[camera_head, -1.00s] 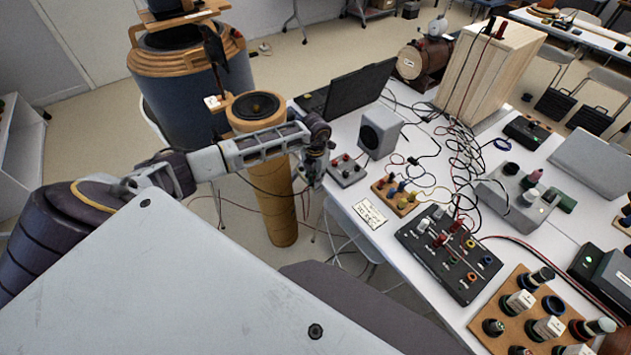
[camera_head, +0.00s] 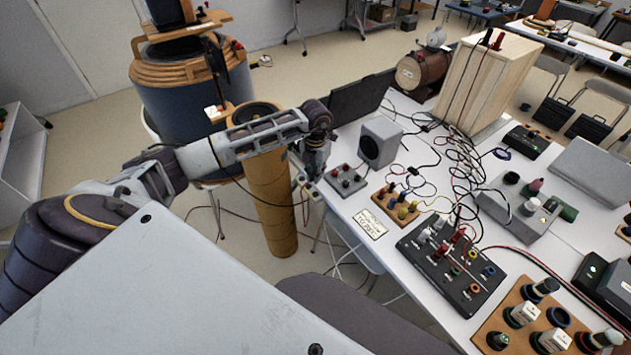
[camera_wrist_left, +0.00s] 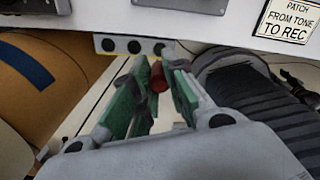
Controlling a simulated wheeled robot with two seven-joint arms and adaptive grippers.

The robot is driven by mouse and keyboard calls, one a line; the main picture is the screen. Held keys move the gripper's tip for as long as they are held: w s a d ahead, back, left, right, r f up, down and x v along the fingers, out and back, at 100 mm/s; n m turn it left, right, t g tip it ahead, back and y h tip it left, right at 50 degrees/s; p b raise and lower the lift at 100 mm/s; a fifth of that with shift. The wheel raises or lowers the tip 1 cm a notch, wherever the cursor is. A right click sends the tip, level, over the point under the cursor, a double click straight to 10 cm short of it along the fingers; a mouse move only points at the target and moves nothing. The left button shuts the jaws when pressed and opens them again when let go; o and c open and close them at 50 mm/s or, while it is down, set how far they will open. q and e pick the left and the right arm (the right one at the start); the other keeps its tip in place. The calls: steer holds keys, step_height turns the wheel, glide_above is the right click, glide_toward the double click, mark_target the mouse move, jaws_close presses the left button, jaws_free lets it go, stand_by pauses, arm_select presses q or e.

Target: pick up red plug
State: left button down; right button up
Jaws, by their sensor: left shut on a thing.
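The red plug (camera_wrist_left: 158,77) shows in the left wrist view as a small red cylinder between green finger pads. My left gripper (camera_wrist_left: 153,95) is shut on it. In the head view my left gripper (camera_head: 313,172) points down at the near left table edge, beside a small grey socket box. The plug is hidden or too small to tell there. A pale strip with dark round holes (camera_wrist_left: 132,46) lies just beyond the plug in the wrist view; I cannot tell whether they touch. My right gripper is not in view.
The grey socket box (camera_head: 345,180) and a speaker (camera_head: 380,142) stand right of the gripper. A tan cylinder (camera_head: 270,205) stands left of it. A "patch from tone to rec" card (camera_head: 369,224), a black socket panel (camera_head: 452,265) and loose cables crowd the table.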

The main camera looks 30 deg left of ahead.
arm_select(q)
steer(key=shift+r, duration=1.1)
steer(key=shift+r+p, duration=0.55)
steer(key=shift+r, duration=0.4)
step_height(320, 180, up, 2)
steer(key=shift+r+p, duration=0.1)
steer(key=shift+p, duration=0.55)
steer(key=shift+r, duration=0.35)
step_height(320, 180, up, 3)
steer(key=shift+f+p, duration=0.15)
steer(key=shift+p, duration=0.8)
step_height(320, 180, up, 2)
steer(key=shift+p, duration=0.55)
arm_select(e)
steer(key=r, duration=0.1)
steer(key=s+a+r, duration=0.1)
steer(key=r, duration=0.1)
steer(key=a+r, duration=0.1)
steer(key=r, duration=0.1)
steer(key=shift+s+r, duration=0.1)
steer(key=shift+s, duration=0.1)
arm_select(q)
steer(key=shift+s+a, duration=0.1)
steer(key=shift+s, duration=0.05)
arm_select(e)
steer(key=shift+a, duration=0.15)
